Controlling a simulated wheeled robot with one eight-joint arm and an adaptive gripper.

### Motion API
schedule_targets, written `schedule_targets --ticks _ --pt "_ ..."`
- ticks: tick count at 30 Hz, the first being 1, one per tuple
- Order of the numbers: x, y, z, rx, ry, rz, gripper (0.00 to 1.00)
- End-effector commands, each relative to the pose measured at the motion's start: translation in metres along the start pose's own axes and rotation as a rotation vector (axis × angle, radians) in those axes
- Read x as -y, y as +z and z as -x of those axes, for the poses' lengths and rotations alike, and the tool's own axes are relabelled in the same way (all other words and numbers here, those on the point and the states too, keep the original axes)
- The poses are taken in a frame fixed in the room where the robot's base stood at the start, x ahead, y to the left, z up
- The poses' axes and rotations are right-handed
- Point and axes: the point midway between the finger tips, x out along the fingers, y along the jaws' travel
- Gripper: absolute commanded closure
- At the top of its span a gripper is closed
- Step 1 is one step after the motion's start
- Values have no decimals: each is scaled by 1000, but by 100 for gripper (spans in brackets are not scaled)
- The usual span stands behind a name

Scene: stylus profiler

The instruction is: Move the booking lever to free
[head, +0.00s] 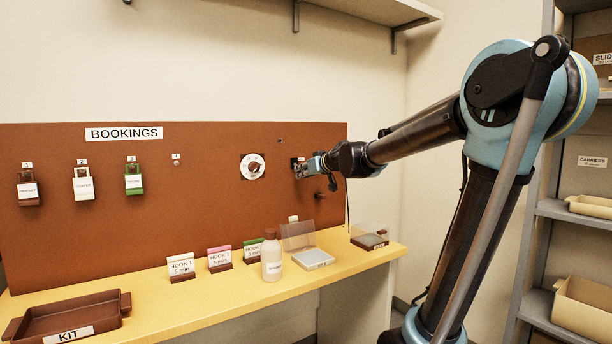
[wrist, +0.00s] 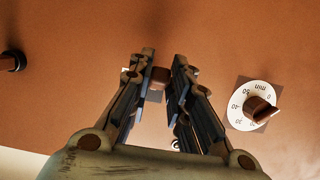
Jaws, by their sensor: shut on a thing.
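The booking lever's brown knob (wrist: 160,76) shows between my fingertips in the wrist view, with part of a dark plate and a white label beside it. In the head view the lever's dark plate (head: 296,162) is on the brown board, right of the dial, and my gripper mostly covers the lever. My gripper (head: 306,169) is at the board and shut on the lever; it also shows in the wrist view (wrist: 163,82). The lever's exact position and the label text cannot be read.
A round minute dial (head: 253,166) with a brown knob is left of the lever. A dark peg (head: 332,183) sticks out right of it. Below, the yellow bench (head: 222,300) holds a bottle (head: 271,255), clear-lidded boxes and cards. Tagged locks hang at left.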

Motion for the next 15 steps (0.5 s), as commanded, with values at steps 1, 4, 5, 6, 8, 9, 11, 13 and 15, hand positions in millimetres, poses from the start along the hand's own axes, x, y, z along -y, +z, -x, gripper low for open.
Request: schedule_targets --ticks 1,4,5,6,8,9,11,13,15 --pt "-1 2 1 2 2 2 100" --pt "-1 2 1 2 2 2 78" --pt "0 2 0 2 1 2 71" --pt "0 2 0 2 1 2 62" --pt "0 1 0 1 1 2 62" --pt "0 1 0 1 1 2 62" --pt "0 1 0 1 0 1 62" --pt "0 1 0 1 0 1 62" --pt "0 0 0 1 0 1 62"
